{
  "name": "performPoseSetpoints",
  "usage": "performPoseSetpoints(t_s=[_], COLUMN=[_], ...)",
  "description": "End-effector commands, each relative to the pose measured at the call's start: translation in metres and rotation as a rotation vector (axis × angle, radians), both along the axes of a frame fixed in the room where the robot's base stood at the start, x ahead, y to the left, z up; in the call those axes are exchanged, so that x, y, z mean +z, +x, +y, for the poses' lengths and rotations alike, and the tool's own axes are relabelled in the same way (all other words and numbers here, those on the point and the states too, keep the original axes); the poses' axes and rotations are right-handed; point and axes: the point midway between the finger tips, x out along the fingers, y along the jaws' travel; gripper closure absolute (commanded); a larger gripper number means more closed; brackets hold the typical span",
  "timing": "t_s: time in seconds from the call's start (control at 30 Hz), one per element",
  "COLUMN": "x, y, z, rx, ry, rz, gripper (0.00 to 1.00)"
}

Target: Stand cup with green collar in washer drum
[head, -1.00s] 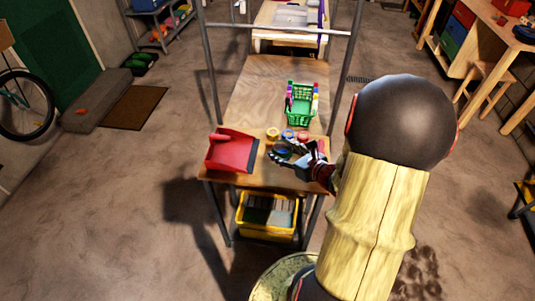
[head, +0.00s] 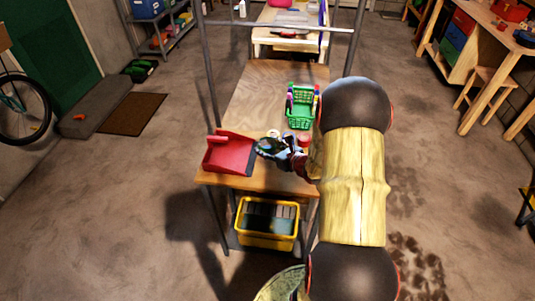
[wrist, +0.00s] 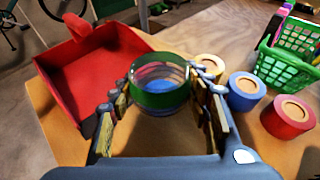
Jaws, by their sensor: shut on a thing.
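The clear cup with a green collar (wrist: 160,97) sits between the two fingers of my gripper (wrist: 161,104) in the wrist view. It looks upright, with its open rim toward the camera and blue showing inside. My gripper is shut on it. In the head view my gripper (head: 270,148) is over the front of the wooden table, at the right edge of the red dustpan; the cup is too small and covered to make out clearly there. No washer drum can be made out in either view.
The red dustpan (head: 229,154) lies left of my gripper on the wooden table (head: 260,90). Yellow (wrist: 209,65), blue (wrist: 245,90) and red (wrist: 288,116) rolls and a green basket (head: 301,108) stand to the right. A yellow bin (head: 267,241) sits below. Metal posts frame the table.

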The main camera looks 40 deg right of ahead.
Motion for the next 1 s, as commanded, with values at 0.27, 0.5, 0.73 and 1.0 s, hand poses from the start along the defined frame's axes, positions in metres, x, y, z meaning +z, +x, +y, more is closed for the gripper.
performPoseSetpoints(t_s=[0.27, 0.5, 0.73, 1.0], x=[-0.024, -0.027, -0.027, -0.027], y=[-0.001, -0.001, -0.001, -0.001], z=[0.000, 0.000, 0.001, 0.001], rx=[-0.001, -0.001, -0.001, -0.001], ry=[0.002, 0.002, 0.003, 0.002], rz=[0.001, 0.002, 0.002, 0.002], gripper=[0.69, 0.69, 0.40, 0.33])
